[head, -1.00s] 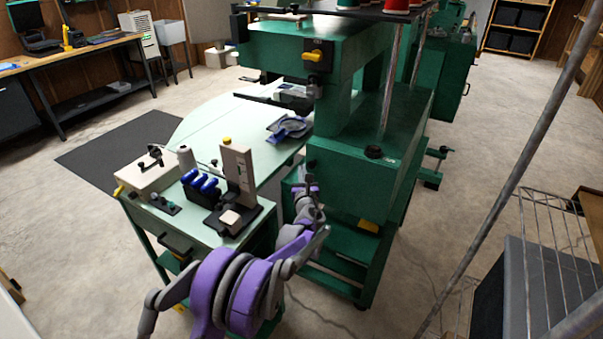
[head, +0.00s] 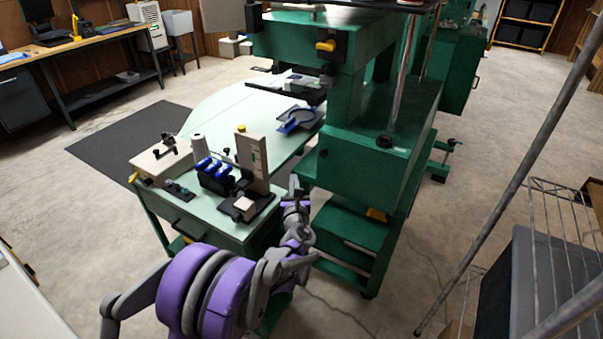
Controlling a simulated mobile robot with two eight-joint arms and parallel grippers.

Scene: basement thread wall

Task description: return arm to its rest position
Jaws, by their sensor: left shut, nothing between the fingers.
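My purple and grey left arm reaches up from the bottom of the head view. Its gripper (head: 293,184) is shut and empty, beside the right edge of the green work table (head: 228,122) and in front of the green machine (head: 365,150). Whether it touches either one cannot be told from this view. My right gripper is not in view.
A beige upright device (head: 252,160), blue spools (head: 212,168) and a small box (head: 160,158) stand on the table's near part. A blue-grey hoop-like piece (head: 298,120) lies farther back.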

